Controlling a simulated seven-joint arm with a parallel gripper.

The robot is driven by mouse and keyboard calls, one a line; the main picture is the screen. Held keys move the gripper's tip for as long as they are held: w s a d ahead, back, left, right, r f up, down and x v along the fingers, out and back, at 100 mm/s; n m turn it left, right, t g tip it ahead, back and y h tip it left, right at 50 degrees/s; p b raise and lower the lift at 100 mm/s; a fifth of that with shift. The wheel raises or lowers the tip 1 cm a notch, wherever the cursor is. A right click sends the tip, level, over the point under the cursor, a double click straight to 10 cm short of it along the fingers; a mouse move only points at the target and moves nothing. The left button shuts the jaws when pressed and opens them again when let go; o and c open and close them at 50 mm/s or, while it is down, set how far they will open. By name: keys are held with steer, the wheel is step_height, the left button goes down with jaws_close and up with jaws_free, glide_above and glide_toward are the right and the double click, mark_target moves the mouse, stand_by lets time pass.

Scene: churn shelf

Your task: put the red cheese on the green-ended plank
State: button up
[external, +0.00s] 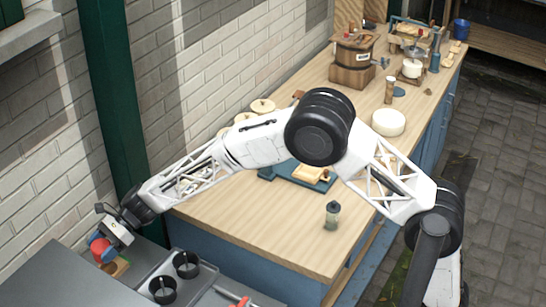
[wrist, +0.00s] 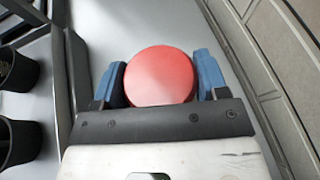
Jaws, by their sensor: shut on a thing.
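The red cheese (wrist: 160,76) is a round red disc between the two blue fingers of my gripper (wrist: 160,84) in the wrist view. The fingers are shut on it from both sides. In the external view my gripper (external: 101,247) is at the lower left, near the brick wall, and the red cheese (external: 102,246) shows partly at its tip. A small wooden piece (external: 117,267) shows just below the gripper; I cannot tell whether it is a plank or what colour its end is. I cannot make out a green end in either view.
Two black cups (external: 186,264) (external: 162,289) stand on a grey tray to the right of my gripper. A wooden bench (external: 270,220) holds a jar (external: 333,214), a white cheese (external: 388,122) and a wooden churn (external: 352,60). The brick wall (external: 50,120) is close on the left.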

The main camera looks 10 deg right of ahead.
mark_target(108, 268)
steer(key=shift+f, duration=2.45)
steer(key=shift+f, duration=0.2)
steer(key=o, duration=1)
steer(key=shift+r, duration=0.15)
steer(key=shift+w+d+r, duration=0.1)
steer(key=shift+d, duration=0.05)
steer(key=v, duration=1.1)
steer(key=shift+w+d+r, duration=0.1)
steer(key=shift+d+r, duration=0.05)
steer(key=shift+d, duration=0.1)
